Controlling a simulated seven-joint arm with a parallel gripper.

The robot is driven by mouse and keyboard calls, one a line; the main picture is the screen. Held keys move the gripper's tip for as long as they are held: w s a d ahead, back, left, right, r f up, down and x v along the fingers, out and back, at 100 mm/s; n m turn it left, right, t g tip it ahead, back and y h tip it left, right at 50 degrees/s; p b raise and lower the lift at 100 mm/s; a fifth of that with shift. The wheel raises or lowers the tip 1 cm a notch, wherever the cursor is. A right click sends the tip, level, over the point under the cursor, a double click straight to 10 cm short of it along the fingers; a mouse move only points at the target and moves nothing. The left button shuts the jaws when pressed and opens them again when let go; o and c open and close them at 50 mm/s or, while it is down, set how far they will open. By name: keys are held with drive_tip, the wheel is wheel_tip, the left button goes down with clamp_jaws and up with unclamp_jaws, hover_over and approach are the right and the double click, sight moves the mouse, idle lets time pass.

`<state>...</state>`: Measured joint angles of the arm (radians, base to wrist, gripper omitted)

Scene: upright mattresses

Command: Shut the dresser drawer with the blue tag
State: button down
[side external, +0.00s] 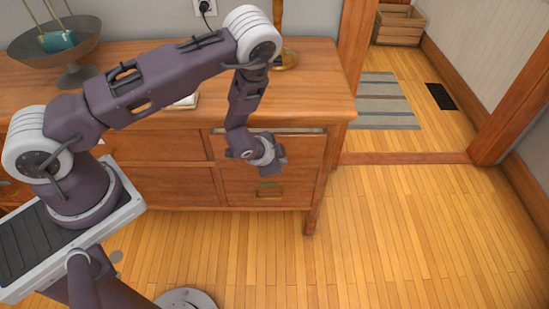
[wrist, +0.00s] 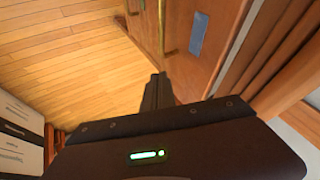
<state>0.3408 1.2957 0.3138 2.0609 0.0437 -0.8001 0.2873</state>
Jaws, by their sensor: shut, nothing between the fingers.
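The wooden dresser (side external: 165,193) has an upper right drawer (side external: 300,147) standing slightly open, with a pale gap along its top edge. My gripper (side external: 279,158) is shut and empty, in front of this drawer's face. It hides the drawer's middle in the side view. In the wrist view, a blue tag (wrist: 199,35) is on a drawer front beside a brass handle (wrist: 170,30). The shut fingers (wrist: 157,80) point toward that front, near the tag and handle. I cannot tell whether they touch it.
Below is another drawer (side external: 298,185) with a greenish tag (side external: 268,184) and brass handle (side external: 268,194). A bowl-shaped scale (side external: 60,45) stands on the dresser's left. The wooden floor (side external: 400,230) in front and to the right is clear. A doorway with a striped rug (side external: 385,100) lies beyond.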

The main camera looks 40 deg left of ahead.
drive_tip(key=v, duration=0.5)
drive_tip(key=shift+s+d+r, duration=0.1)
drive_tip(key=shift+s+r, duration=0.1)
drive_tip(key=shift+r, duration=0.05)
drive_tip(key=c, duration=1.9)
unclamp_jaws()
drive_tip(key=shift+s+d+r, duration=0.1)
drive_tip(key=shift+r, duration=0.1)
drive_tip(key=shift+c, duration=0.2)
drive_tip(key=o, duration=0.4)
drive_tip(key=w+d+f, duration=0.1)
drive_tip(key=w+d+f+t, duration=0.1)
drive_tip(key=w, duration=0.1)
drive_tip(key=w+d+f+m+t+y, duration=0.1)
drive_tip(key=shift+w+d+f, duration=0.2)
drive_tip(key=shift+w+f, duration=0.1)
drive_tip(key=shift+w, duration=0.05)
drive_tip(key=shift+o, duration=0.2)
drive_tip(key=s+a+f+t+y, duration=0.2)
drive_tip(key=s+a+f+y, duration=0.3)
drive_tip(key=y, duration=0.4)
drive_tip(key=w+a+f, duration=0.1)
drive_tip(key=a, duration=0.1)
drive_tip(key=w+a+f, duration=0.1)
drive_tip(key=w, duration=0.1)
drive_tip(key=shift+w+a+f, duration=0.15)
drive_tip(key=shift+a+f, duration=0.2)
drive_tip(key=shift+f, duration=0.05)
clamp_jaws()
